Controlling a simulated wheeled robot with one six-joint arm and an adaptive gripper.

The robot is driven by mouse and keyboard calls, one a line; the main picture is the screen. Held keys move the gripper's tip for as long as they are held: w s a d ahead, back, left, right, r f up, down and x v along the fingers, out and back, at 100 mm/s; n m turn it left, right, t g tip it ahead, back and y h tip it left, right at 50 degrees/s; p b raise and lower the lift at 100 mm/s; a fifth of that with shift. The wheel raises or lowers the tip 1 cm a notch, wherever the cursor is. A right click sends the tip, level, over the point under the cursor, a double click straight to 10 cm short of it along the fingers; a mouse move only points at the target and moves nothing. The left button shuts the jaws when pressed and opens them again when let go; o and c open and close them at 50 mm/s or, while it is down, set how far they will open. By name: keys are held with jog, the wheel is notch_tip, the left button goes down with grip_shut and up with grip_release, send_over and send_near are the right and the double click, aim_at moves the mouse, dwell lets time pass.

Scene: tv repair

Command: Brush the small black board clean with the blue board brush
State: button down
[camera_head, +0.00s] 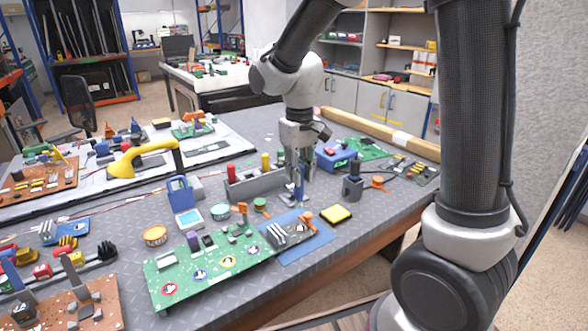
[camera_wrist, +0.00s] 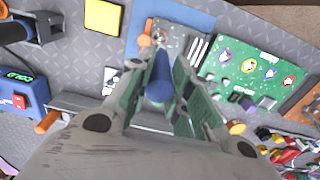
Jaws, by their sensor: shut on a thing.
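The small black board (camera_head: 285,236) lies on a blue mat (camera_head: 318,242) near the table's front edge, with pale strips and orange parts on or beside it. In the wrist view the board (camera_wrist: 172,36) shows at the top, beyond my fingertips. My gripper (camera_head: 297,172) points down above the table, behind the board in the head view. It is shut on the blue board brush (camera_head: 299,190), whose blue handle (camera_wrist: 159,88) stands upright between the fingers. The brush's lower end is partly hidden, and I cannot tell whether it touches anything.
A large green board (camera_head: 215,262) lies left of the mat. A yellow sponge-like block (camera_head: 336,214) lies to its right. A grey tool holder (camera_head: 248,184) stands close beside my gripper. A blue device (camera_head: 335,157) and a grey cup (camera_head: 352,187) stand to the right.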

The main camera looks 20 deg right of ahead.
aim_at(301, 195)
jog(key=shift+d, duration=0.2)
jog(key=shift+s, duration=0.25)
jog(key=shift+f, duration=0.1)
jog(key=shift+f, duration=2.85)
jog(key=shift+f, duration=0.6)
jog(key=shift+w+d, duration=0.15)
jog(key=shift+d, duration=0.2)
